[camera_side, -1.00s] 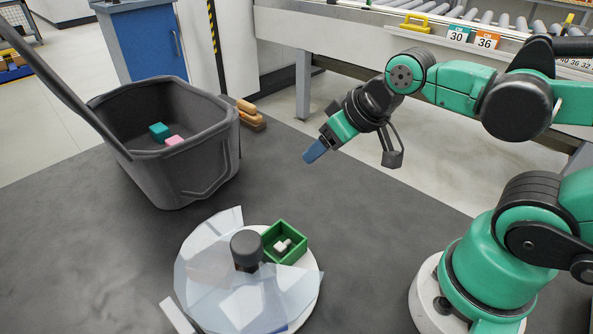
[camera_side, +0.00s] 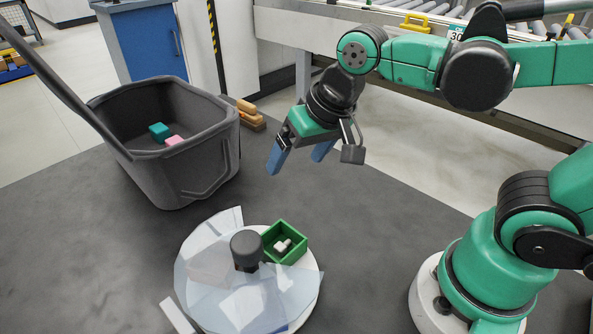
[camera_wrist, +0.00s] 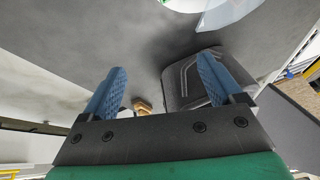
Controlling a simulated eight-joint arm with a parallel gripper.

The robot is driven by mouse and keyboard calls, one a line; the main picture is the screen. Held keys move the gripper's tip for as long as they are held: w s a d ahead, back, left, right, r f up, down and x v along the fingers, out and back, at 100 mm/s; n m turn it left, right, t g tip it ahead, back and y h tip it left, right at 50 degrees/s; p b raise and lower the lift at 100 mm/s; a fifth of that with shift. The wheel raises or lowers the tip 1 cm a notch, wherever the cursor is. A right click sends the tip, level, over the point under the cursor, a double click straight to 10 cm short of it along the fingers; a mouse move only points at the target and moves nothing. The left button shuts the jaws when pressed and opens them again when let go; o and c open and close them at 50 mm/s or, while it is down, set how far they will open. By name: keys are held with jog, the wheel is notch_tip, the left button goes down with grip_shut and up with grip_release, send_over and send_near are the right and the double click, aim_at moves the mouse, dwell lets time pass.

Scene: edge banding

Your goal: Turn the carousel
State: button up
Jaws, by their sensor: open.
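The carousel (camera_side: 310,294) is a round white disc low in the side view, with a dark knob (camera_side: 246,249) standing at its centre. Clear faceted panels (camera_side: 205,262) cover much of its left and front. A green square box (camera_side: 290,251) sits on its far right part, with a small white block (camera_side: 283,245) inside. My gripper (camera_side: 294,164) is open and empty, with blue fingers pointing down, above and behind the carousel and clear of it. In the wrist view the blue fingers (camera_wrist: 163,85) are spread, and the carousel's edge (camera_wrist: 182,4) shows at the top.
A dark grey bin (camera_side: 190,180) with a teal block (camera_side: 159,131) and a pink block (camera_side: 174,141) stands at the left. Brown pieces (camera_side: 250,115) lie behind it. A small white bar (camera_side: 177,315) is at the carousel's front left. The grey mat (camera_side: 370,240) right of the carousel is clear.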

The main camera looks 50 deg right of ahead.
aim_at(246, 241)
jog(key=a+m+g, duration=0.1)
jog(key=a+m, duration=0.1)
jog(key=a, duration=0.1)
jog(key=s+a+m+g, duration=0.1)
jog(key=a+m+g, duration=0.1)
jog(key=a, duration=0.2)
jog(key=a+f+m+g, duration=0.1)
jog(key=a, duration=0.3)
jog(key=shift+s+a+m+g+h, duration=0.15)
jog(key=shift+m+g+h, duration=0.15)
jog(key=shift+m+h, duration=0.1)
jog(key=shift+a+f, duration=0.2)
jog(key=shift+f, duration=2.6)
grip_shut()
